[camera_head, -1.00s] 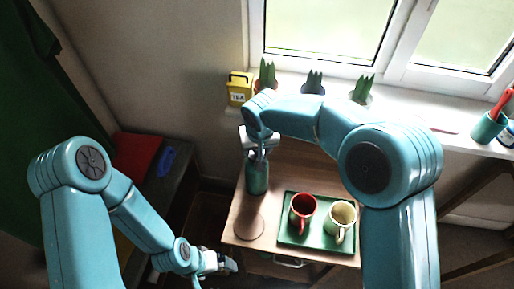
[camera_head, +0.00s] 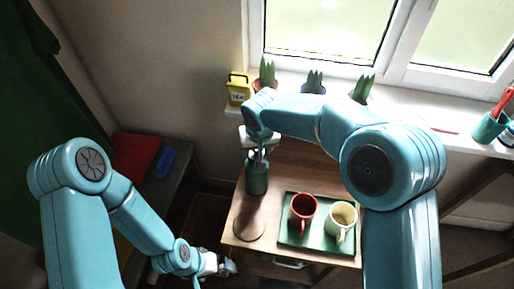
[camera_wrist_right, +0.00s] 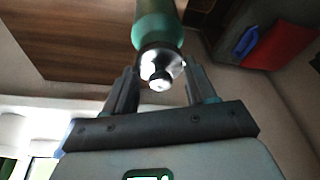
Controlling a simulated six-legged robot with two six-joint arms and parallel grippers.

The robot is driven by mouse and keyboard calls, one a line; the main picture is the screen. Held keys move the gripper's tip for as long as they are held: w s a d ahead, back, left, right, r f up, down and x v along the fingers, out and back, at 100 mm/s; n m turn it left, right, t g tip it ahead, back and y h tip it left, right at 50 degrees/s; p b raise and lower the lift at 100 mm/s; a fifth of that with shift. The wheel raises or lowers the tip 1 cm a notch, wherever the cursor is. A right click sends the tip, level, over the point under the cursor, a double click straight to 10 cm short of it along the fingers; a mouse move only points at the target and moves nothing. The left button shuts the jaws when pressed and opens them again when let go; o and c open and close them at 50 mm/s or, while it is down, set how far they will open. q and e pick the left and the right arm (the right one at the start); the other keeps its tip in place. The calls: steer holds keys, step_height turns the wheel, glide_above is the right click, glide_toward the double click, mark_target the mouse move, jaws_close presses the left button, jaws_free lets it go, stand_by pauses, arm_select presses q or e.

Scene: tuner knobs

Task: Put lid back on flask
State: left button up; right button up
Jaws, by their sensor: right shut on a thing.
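The green flask (camera_head: 257,178) stands upright on the wooden table, near its left side. My right gripper (camera_head: 257,148) is directly above it, pointing down. In the right wrist view the gripper (camera_wrist_right: 160,85) has its fingers on either side of a silver lid with a small knob (camera_wrist_right: 160,68), shut on it. The green flask body (camera_wrist_right: 155,28) lies straight beyond the lid; I cannot tell whether the lid is fully seated. My left gripper (camera_head: 230,266) hangs low at the table's front left, away from the flask; its fingers are too small to read.
A green tray (camera_head: 289,236) holds a red mug (camera_head: 303,208) and a cream mug (camera_head: 341,218) to the right of the flask. A round brown mat (camera_head: 249,226) lies in front of it. Plants and a yellow tea tin (camera_head: 239,90) stand on the windowsill behind.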

steer(key=shift+f+b, duration=0.2)
steer(key=shift+b, duration=0.25)
stand_by(0.9)
stand_by(0.3)
steer(key=o, duration=1.4)
steer(key=shift+r, duration=0.1)
steer(key=shift+r+p, duration=2.25)
steer(key=shift+r, duration=1.25)
